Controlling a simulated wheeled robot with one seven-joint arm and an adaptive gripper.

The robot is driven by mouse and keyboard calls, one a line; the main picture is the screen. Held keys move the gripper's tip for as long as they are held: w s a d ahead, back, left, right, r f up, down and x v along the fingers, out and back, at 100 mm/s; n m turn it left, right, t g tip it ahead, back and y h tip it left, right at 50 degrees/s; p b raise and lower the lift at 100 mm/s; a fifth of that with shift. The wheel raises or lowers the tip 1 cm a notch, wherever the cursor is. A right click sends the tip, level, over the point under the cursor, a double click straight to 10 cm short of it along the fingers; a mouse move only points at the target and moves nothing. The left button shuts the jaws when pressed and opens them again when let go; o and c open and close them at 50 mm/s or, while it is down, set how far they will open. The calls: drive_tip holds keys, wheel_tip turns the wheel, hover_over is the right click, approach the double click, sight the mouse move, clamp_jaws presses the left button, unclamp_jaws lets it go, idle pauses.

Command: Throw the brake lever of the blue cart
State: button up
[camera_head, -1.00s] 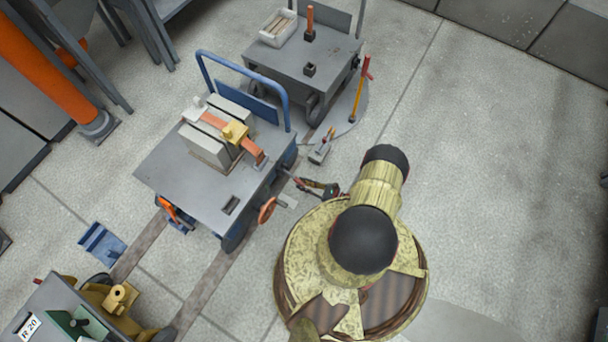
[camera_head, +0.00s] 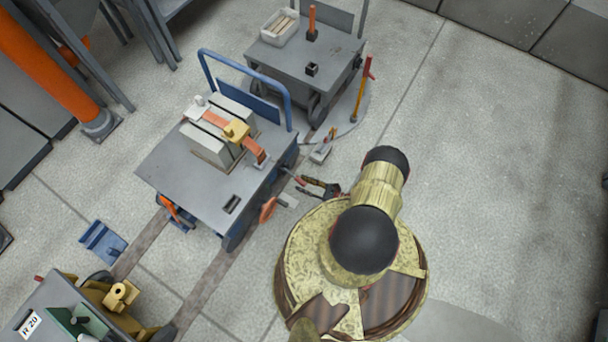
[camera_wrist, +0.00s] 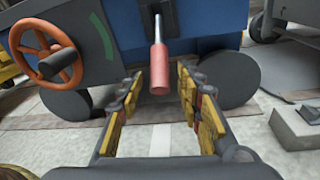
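The blue cart (camera_head: 190,165) has a grey top and a blue push handle, and stands left of my arm in the head view. Its blue side (camera_wrist: 190,35) fills the upper wrist view. My gripper (camera_wrist: 160,88) is open, with one yellow-padded finger on each side of the grip's line. The lever's lower end shows in the gap near the fingertips; I see no contact. In the head view my gripper (camera_head: 318,188) is beside the cart's right side.
An orange handwheel (camera_wrist: 47,52) is on the cart's side, left of the lever. A grey block (camera_wrist: 298,125) lies on the floor at right. Another grey cart (camera_head: 300,70) stands behind, with a red-and-yellow floor lever (camera_head: 362,88). Floor right of my arm is clear.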

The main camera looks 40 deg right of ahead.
drive_tip(key=v, duration=1.2)
idle(0.8)
